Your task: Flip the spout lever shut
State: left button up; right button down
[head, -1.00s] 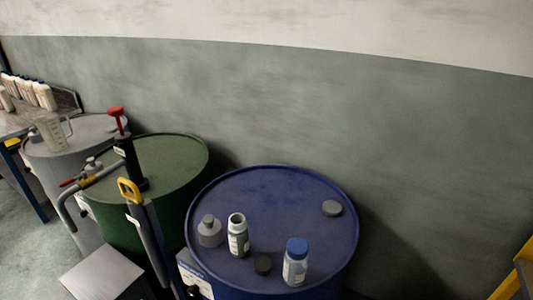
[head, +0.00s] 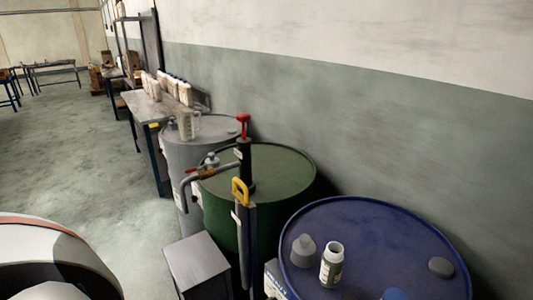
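A hand pump (head: 244,160) stands on the green drum (head: 285,180), with a red knob (head: 243,118) on top. Its grey spout pipe (head: 182,192) runs left past the drum's rim and bends down. The small red spout lever (head: 192,170) sits on top of the pipe near the bend. It is too small to tell whether it is open or shut. Neither of my grippers shows in the head view.
A grey box-like stand (head: 197,262) is below the spout. A yellow handle (head: 240,190) is in front of the pump. The blue drum (head: 365,222) at right holds an open bottle (head: 331,265) and a grey container (head: 303,250). A grey drum (head: 205,128) holds a clear jug (head: 189,125).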

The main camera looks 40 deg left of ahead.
aim_at(195, 169)
jog(key=k+j+u, duration=0.1)
jog(key=j+u, duration=0.15)
jog(key=j, duration=0.45)
jog(key=j+u, duration=0.25)
jog(key=j, duration=0.5)
jog(key=i+j+u, duration=0.35)
jog(key=i+j, duration=0.15)
jog(key=i, duration=0.05)
